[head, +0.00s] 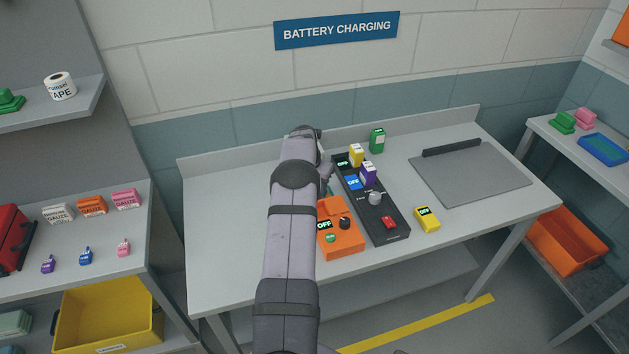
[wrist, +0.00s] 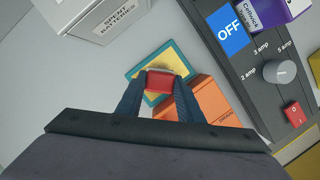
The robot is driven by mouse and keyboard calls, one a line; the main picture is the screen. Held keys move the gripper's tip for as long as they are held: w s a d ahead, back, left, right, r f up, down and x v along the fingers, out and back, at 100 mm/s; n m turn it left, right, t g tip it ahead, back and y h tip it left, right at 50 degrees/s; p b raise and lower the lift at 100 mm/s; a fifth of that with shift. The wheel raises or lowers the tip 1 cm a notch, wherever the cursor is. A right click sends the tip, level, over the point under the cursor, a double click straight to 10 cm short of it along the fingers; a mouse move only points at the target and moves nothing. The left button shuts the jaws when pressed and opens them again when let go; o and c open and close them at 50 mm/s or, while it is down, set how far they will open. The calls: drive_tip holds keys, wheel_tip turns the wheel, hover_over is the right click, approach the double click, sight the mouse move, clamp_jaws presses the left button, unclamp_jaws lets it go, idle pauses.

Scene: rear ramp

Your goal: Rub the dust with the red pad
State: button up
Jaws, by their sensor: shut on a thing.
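The red pad (wrist: 159,82) is held between the fingertips of my gripper (wrist: 160,87) in the wrist view. My gripper is shut on it. Behind the pad lies a yellow square with a teal border (wrist: 140,72), partly covered by the pad and fingers. A pale tan strip shows along the pad's far edge; I cannot tell whether it is dust or part of the pad. I cannot tell whether the pad touches the square. In the head view my arm hides the pad and the square.
An orange device (head: 342,240) stands close by, left of the black charger (head: 385,218) with batteries in it. A white spent batteries box (wrist: 100,18) is at the wrist view's upper left. A yellow battery (head: 427,219) and a green one (head: 377,141) stand on the bench (head: 225,230).

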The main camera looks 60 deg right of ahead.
drive_tip(key=shift+s+a+p, duration=0.45)
drive_tip(key=shift+s+a, duration=0.05)
drive_tip(key=shift+a, duration=0.05)
drive_tip(key=shift+s+a+f, duration=0.15)
drive_tip(key=shift+f, duration=0.2)
drive_tip(key=shift+b, duration=0.35)
drive_tip(key=shift+f, duration=0.2)
drive_tip(key=w+d+b, duration=0.1)
drive_tip(key=b, duration=0.1)
drive_tip(key=w+d+b, duration=0.1)
drive_tip(key=b, duration=0.1)
drive_tip(key=shift+w+d+r, duration=0.15)
drive_tip(key=shift+w+d, duration=0.05)
drive_tip(key=shift+d, duration=0.05)
drive_tip(key=shift+w+d+r+b, duration=0.2)
drive_tip(key=shift+w+r+b, duration=0.1)
drive_tip(key=shift+b, duration=0.1)
drive_tip(key=shift+d, duration=0.15)
drive_tip(key=shift+s+d, duration=0.35)
drive_tip(key=shift+s, duration=0.05)
drive_tip(key=shift+r, duration=0.1)
